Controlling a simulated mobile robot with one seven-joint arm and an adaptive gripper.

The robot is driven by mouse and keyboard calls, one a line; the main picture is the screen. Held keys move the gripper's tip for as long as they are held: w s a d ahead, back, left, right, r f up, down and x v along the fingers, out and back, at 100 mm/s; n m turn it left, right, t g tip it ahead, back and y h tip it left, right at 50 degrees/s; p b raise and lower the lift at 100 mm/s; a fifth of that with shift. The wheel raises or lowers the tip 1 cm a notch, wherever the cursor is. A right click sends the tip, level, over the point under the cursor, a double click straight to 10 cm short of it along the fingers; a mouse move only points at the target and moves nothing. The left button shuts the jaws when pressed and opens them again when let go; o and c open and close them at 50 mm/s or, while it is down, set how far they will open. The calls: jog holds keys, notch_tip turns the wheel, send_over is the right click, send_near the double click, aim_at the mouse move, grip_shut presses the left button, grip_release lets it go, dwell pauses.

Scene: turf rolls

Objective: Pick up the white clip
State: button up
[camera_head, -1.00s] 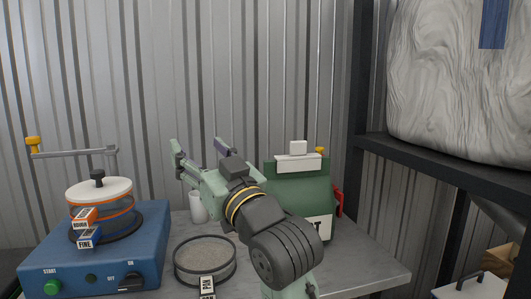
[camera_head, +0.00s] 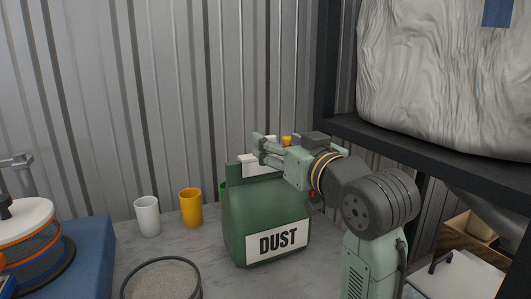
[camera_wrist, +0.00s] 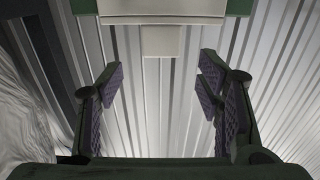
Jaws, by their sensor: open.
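The white clip (camera_head: 249,162) sits across the top of the green DUST bag (camera_head: 262,215), partly hidden behind my gripper in the head view. In the wrist view the clip (camera_wrist: 165,10) shows at the top middle, with its narrower white tab (camera_wrist: 160,41) pointing toward the picture's centre. My gripper (camera_head: 270,146) is open and empty at the bag's top. In the wrist view its purple-padded fingers (camera_wrist: 160,92) stand to either side of the tab's line, apart from the clip.
A white cup (camera_head: 147,217) and a yellow cup (camera_head: 191,208) stand left of the bag. A round sieve (camera_head: 161,281) lies in front, and a blue machine (camera_head: 88,250) is at left. A dark shelf (camera_head: 430,150) with a large wrapped bale (camera_head: 430,75) is at right.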

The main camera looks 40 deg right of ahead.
aim_at(267, 136)
jog(key=shift+f+p+x, duration=0.15)
jog(key=shift+p+x, duration=0.35)
jog(key=shift+x, duration=1)
jog(key=shift+f+p+x, duration=0.15)
jog(key=shift+p+x, duration=0.3)
jog(key=shift+x, duration=1.05)
jog(key=shift+c, duration=0.6)
jog(key=c, duration=1.1)
